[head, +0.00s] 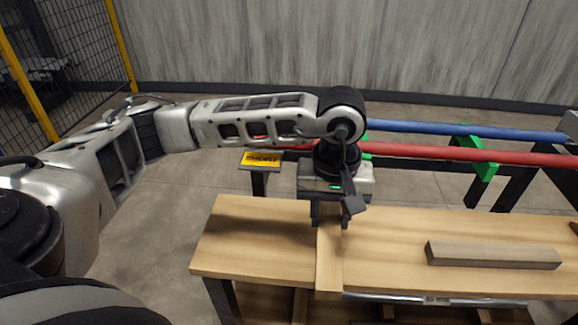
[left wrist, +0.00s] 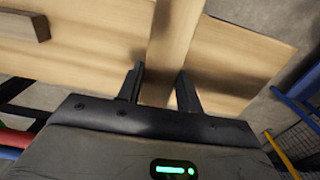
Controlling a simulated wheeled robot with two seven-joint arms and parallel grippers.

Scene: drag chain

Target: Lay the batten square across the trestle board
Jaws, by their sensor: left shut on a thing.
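The trestle board (head: 390,245) is a long light-wood plank running left to right in the head view. The batten (head: 329,262) is a pale wood strip lying crosswise over its left part, its near end at the board's front edge. It looks roughly square to the board; I cannot tell whether it rests fully on it. My left gripper (head: 330,215) comes down from above and is shut on the batten near its far end. In the left wrist view the batten (left wrist: 174,35) runs between the two fingers (left wrist: 160,78). My right gripper is not in view.
A grey-brown wood block (head: 492,255) lies on the board's right part. Behind the board run a blue pipe (head: 465,130) and a red pipe (head: 430,151) on dark supports with green brackets. A yellow sign (head: 261,159) stands behind. The board's middle is clear.

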